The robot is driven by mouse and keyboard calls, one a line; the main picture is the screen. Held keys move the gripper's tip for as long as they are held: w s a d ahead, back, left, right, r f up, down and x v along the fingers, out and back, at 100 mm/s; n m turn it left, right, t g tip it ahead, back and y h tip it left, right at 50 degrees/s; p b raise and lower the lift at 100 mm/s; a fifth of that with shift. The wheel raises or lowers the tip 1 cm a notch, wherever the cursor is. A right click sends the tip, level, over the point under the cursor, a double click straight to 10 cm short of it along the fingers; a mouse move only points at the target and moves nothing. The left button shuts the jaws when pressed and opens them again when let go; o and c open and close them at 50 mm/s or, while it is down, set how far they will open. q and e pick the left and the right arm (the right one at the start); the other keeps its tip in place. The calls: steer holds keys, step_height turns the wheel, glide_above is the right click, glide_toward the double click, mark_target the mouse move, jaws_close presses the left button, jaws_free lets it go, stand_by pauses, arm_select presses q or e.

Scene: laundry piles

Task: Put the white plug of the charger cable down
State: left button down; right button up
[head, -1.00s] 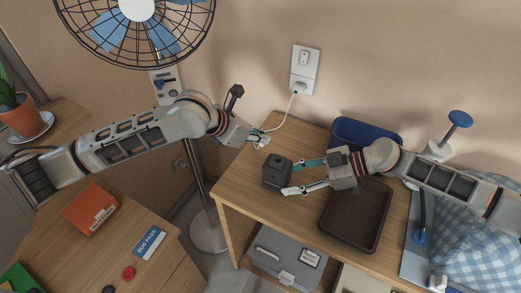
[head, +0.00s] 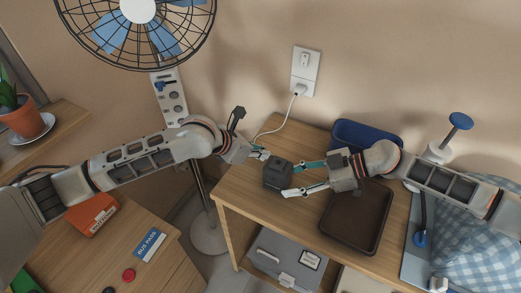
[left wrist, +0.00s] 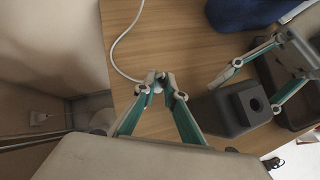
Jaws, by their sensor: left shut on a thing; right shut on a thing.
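The white charger cable (head: 270,131) runs from the wall socket (head: 303,72) down to the wooden table (head: 240,190). In the left wrist view, the cable (left wrist: 114,52) curves across the table to my left gripper (left wrist: 160,84). My left gripper (head: 262,155) is shut on the cable's white plug (left wrist: 158,88), low at the table's back left; the fingertips mostly hide it. My right gripper (head: 292,179) is shut on a dark grey box (head: 276,174), which has a round hole in one face in the left wrist view (left wrist: 230,112).
A dark brown tray (head: 335,247) and a blue bin (head: 345,128) are on the table's right part. A fan (head: 135,65) stands behind at left. A grey case (head: 275,262) is on the shelf below. The table's left edge is close to my left gripper.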

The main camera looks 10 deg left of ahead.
arm_select(q)
steer(key=shift+f, duration=0.3)
steer(key=c, duration=2.1)
jaws_free()
steer(key=shift+r, duration=0.15)
steer(key=shift+r, duration=0.35)
steer(key=v, duration=1.2)
steer(key=shift+r, duration=0.15)
arm_select(e)
steer(key=o, duration=0.9)
